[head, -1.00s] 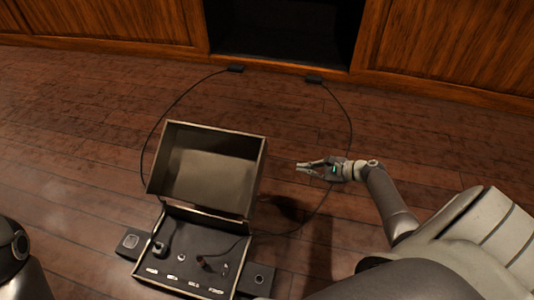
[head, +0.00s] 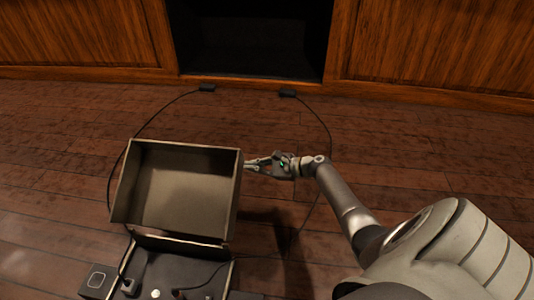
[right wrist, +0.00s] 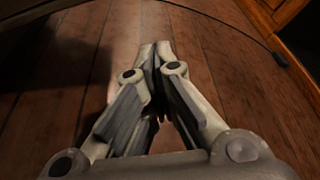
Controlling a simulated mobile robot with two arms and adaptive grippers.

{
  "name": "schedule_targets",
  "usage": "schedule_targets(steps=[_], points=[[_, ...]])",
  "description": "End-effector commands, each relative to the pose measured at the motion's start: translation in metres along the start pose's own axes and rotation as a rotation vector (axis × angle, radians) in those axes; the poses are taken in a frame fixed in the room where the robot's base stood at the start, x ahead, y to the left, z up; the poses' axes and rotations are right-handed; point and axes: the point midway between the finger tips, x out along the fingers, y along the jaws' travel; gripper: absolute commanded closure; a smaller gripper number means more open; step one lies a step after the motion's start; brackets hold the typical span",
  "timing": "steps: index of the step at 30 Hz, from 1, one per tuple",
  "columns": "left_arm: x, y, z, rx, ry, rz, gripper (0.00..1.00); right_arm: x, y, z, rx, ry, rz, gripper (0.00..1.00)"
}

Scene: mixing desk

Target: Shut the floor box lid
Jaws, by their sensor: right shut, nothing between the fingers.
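The floor box lid (head: 178,192) stands raised and open, its hollow inner side showing in the head view. The floor box (head: 170,272) lies below it at the bottom of the head view, its panel with sockets and plugs exposed and partly cut off by the frame. My right gripper (head: 250,165) is shut and empty, at the lid's upper right edge. I cannot tell whether its tips touch the lid. My left gripper is not in view.
Two black cables loop over the wooden floor (head: 420,160) from the box to connectors (head: 207,87) near the dark opening (head: 255,40) in the wood panelling. One cable passes under my right arm. The floor to the left is clear.

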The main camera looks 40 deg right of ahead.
Motion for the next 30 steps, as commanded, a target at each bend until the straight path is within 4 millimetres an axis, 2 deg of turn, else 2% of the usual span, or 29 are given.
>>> schedule_targets(steps=[6, 13, 30], points=[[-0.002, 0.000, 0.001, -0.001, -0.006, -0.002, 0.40, -0.010, 0.001, 0.019, -0.003, 0.001, 0.001, 1.00], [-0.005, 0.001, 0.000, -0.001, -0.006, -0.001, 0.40, -0.015, 0.000, 0.032, -0.001, 0.003, 0.000, 1.00], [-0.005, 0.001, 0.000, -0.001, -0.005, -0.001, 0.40, -0.015, -0.001, 0.037, -0.002, 0.002, -0.001, 1.00]])
